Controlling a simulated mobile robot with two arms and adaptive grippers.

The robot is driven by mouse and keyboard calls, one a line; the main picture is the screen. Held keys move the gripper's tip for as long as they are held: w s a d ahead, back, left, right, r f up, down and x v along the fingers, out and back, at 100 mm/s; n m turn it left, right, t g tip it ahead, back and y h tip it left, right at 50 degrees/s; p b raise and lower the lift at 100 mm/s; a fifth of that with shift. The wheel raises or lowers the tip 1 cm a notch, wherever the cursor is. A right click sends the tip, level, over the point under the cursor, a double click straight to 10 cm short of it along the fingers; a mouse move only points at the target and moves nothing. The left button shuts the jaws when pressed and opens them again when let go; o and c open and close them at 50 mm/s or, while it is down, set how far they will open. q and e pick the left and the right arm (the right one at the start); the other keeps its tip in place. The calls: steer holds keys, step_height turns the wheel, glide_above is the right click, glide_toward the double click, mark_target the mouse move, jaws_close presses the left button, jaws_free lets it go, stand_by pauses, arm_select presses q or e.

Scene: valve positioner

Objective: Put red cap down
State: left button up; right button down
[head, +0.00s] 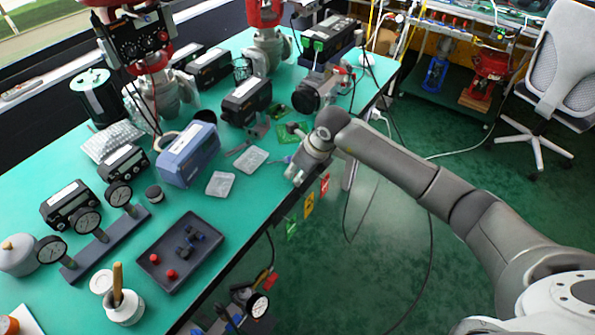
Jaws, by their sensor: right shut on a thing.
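My right gripper (297,175) is above the front edge of the green table, its fingers pointing down and to the left. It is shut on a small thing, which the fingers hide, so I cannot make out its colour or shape. Two red caps (154,258) (172,274) lie in the dark tray (205,262) at the front of the table, well left of and below my right gripper. My left gripper is not in view.
A grey plate (251,159) and a pale plate (220,184) lie left of my right gripper. A blue-grey box (188,154) stands behind them. Pressure gauges (118,194) line a bar at left. Coloured tags (309,205) hang from the table edge. Bare table lies between pale plate and tray.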

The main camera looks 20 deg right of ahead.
steer(key=c, duration=1.5)
jaws_free()
steer(key=shift+f, duration=0.1)
steer(key=shift+o, duration=0.2)
